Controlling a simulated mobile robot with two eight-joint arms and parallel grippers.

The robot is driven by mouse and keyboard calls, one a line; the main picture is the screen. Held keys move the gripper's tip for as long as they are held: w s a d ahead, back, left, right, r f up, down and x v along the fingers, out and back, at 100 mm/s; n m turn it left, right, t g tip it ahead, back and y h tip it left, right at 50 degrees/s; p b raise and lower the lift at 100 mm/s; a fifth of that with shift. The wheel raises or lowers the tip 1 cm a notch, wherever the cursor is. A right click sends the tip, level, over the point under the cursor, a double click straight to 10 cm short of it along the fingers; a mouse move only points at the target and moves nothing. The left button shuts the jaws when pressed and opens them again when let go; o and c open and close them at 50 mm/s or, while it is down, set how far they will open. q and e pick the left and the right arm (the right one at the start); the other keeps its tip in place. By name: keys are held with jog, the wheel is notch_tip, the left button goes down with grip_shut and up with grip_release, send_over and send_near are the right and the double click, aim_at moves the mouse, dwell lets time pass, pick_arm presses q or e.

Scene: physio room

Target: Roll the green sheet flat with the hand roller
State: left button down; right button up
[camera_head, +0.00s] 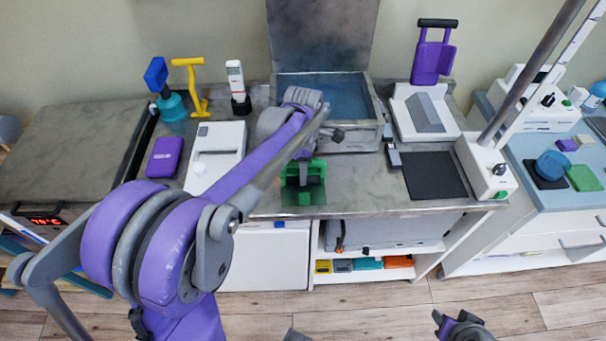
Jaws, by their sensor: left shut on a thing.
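The green sheet (315,198) lies at the front edge of the grey worktop, in the middle of the view. It looks flat where it shows. A darker green hand roller (317,168) is over the back part of the sheet. My left gripper (302,168) is shut on the hand roller, pointing down. My left forearm and wrist cover part of the roller and its surroundings, so I cannot tell how firmly the roller touches the sheet. Part of my right arm's end (460,327) shows at the bottom right, away from the worktop; its jaws are unclear.
An open water tank (346,137) stands behind the sheet. A black mat (434,176) and a white device (484,168) with a pole are to the right. A white box (216,150) and purple box (165,157) are left. Worktop just right of the sheet is clear.

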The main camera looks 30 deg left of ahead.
pick_arm(q)
jog(key=shift+w+a, duration=0.6)
jog(key=shift+w, duration=0.3)
jog(key=shift+w+a, duration=0.55)
jog(key=shift+w, duration=0.35)
jog(key=shift+s+d, duration=0.65)
jog(key=shift+s, duration=0.35)
jog(key=shift+s+d, duration=0.6)
jog(key=shift+s, duration=0.45)
jog(key=shift+s+d, duration=0.65)
jog(key=shift+s, duration=0.35)
pick_arm(e)
jog(key=shift+f, duration=0.15)
pick_arm(q)
notch_tip(320, 180, up, 8)
jog(key=p, duration=0.4)
pick_arm(e)
notch_tip(320, 180, up, 6)
jog(key=w, duration=0.2)
jog(key=shift+t, duration=0.3)
